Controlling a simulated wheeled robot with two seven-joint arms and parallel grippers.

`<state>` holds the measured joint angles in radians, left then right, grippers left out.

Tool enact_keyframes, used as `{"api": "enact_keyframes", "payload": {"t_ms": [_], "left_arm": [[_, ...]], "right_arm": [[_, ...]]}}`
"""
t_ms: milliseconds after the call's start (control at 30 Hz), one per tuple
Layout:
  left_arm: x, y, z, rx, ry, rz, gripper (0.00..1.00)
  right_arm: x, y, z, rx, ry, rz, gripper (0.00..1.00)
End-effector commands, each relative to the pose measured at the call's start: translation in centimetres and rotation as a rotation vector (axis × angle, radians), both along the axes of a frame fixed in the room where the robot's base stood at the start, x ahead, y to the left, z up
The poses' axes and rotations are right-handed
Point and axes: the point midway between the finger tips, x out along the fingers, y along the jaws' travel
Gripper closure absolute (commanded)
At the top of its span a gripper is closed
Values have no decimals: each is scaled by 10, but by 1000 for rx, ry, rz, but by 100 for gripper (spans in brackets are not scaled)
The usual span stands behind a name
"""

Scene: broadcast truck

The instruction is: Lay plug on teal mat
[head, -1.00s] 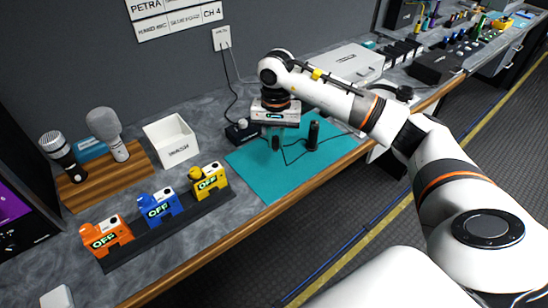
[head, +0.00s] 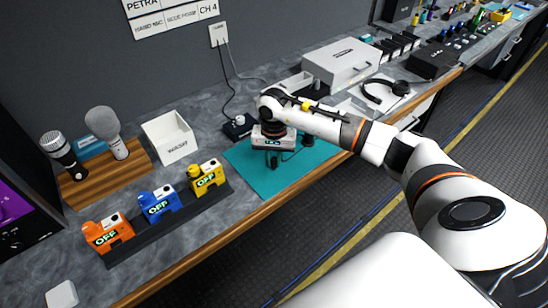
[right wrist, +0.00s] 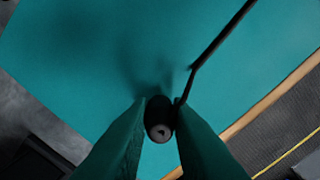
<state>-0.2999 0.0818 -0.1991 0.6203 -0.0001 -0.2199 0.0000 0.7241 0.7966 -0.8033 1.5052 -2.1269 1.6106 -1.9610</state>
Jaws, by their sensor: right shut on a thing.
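The teal mat (head: 268,184) lies flat on the grey desk and fills most of the right wrist view (right wrist: 80,45). In the head view the plug is not clearly distinguishable. My left gripper is out of view.
A black cylinder (head: 307,139) stands on the mat, right of my gripper. A small black box with a knob (head: 238,127) sits at the mat's back left corner. Orange, blue and yellow OFF units (head: 160,203), a white bin (head: 170,137) and headphones (head: 386,93) are around.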

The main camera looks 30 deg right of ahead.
Motion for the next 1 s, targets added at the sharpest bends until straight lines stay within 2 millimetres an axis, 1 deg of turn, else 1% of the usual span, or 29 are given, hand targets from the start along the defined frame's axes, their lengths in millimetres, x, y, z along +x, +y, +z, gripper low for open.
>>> {"api": "enact_keyframes", "payload": {"t_ms": [33,67,100,200,467,567,633,767,1000], "left_arm": [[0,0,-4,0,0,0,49],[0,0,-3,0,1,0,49],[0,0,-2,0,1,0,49],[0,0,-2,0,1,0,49],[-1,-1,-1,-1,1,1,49],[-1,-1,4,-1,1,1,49],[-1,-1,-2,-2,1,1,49],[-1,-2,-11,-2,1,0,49],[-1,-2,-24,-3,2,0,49]], "right_arm": [[0,0,-3,0,0,0,100],[0,0,-3,0,0,0,81],[0,0,-2,0,0,0,74],[0,0,-2,0,0,0,61],[0,0,-1,0,0,0,61],[0,0,4,0,0,0,61],[1,0,9,0,-4,0,61],[2,-1,34,-2,-7,1,61],[1,0,86,-1,-6,0,61]]}}
